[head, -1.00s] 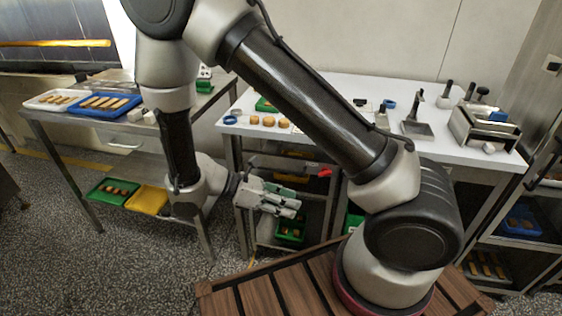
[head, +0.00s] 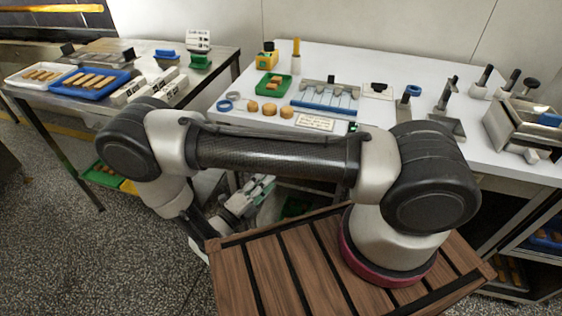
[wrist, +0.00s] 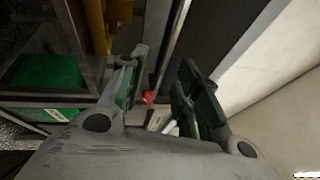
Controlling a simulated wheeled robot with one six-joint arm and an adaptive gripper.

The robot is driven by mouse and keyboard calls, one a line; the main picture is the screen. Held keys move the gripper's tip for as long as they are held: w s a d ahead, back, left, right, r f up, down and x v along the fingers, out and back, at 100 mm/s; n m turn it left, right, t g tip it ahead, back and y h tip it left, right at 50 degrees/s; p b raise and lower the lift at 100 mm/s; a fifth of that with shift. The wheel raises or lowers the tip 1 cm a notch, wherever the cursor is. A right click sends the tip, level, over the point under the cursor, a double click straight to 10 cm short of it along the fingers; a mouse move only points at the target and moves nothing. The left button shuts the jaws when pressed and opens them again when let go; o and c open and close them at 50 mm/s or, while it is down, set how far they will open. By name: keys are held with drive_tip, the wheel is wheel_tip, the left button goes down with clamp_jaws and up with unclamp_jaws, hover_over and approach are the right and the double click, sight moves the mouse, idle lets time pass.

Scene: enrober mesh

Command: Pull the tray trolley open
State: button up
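The tray trolley is mostly hidden behind my arm under the white table; a green tray (head: 295,206) shows in its dark frame. In the wrist view a green tray (wrist: 45,72) sits in a metal frame at the left. My gripper (head: 262,188) is low in front of the table's left end, partly hidden by my arm. In the wrist view my gripper (wrist: 162,95) is open, its green-padded fingers apart. A small red piece (wrist: 148,97) and a thin metal bar (wrist: 172,50) show beyond and between the fingers. I cannot tell whether either finger touches them.
The white table (head: 390,130) above holds biscuits, a blue-handled tool and metal fixtures. A steel table (head: 50,108) at the left carries a white tray (head: 40,76) and a blue tray (head: 95,82). A shelf rack (head: 540,245) stands at the right.

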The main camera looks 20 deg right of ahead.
drive_tip(key=shift+n, duration=0.3)
drive_tip(key=x, duration=0.8)
drive_tip(key=shift+s, duration=0.1)
drive_tip(key=shift+c, duration=0.2)
clamp_jaws()
